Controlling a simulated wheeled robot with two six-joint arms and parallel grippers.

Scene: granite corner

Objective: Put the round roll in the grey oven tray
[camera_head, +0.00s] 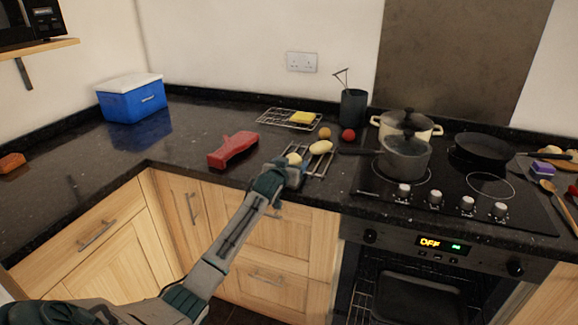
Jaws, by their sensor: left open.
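A small pale, rounded item (294,158), which looks like the round roll, sits on a wire rack (322,167) near the counter's front edge. My left gripper (292,168) is open right at it and partly hides it. I cannot tell whether the fingers touch it. A longer pale roll (321,147) lies beside it on the rack. A brown round item (325,133) sits behind the rack. A dark grey oven tray (410,300) shows inside the oven below the hob. My right gripper is not in view.
A red object (233,149) lies left of the rack. A second wire rack (290,119) with a yellow block (303,117) stands behind. A red ball (348,135), a utensil pot (353,108) and a lidded saucepan (404,157) are to the right. The left counter is mostly clear.

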